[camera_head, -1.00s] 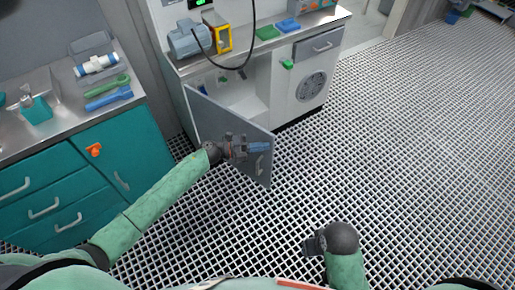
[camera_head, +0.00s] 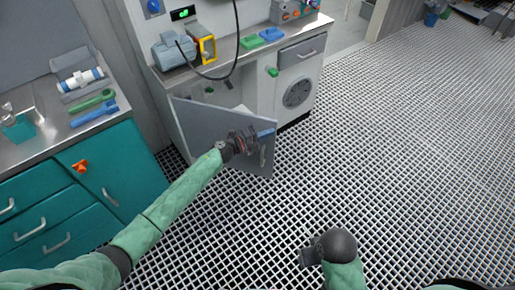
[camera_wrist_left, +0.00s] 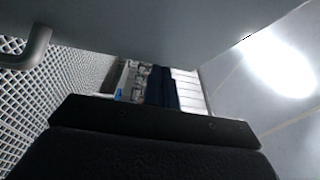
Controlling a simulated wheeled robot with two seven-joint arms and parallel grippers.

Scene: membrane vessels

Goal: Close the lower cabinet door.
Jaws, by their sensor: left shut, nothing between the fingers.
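The lower cabinet door (camera_head: 207,128) is a grey panel hinged at its left edge and standing partly open. Its handle (camera_head: 263,157) is near the free edge on the outer face. My left gripper (camera_head: 266,132) is shut and empty, in front of the outer face near the free edge, above the handle. It looks close to or against the panel; contact is hard to tell. In the left wrist view the door (camera_wrist_left: 150,25) fills the top, with the handle (camera_wrist_left: 30,48) at left. My right gripper (camera_head: 309,257) hangs low over the floor; its fingers are unclear.
The cabinet's worktop (camera_head: 230,57) carries a blue-grey motor (camera_head: 172,52) and green and blue pieces. A teal drawer unit (camera_head: 110,175) stands at left. The grid floor (camera_head: 400,150) is clear to the right and in front.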

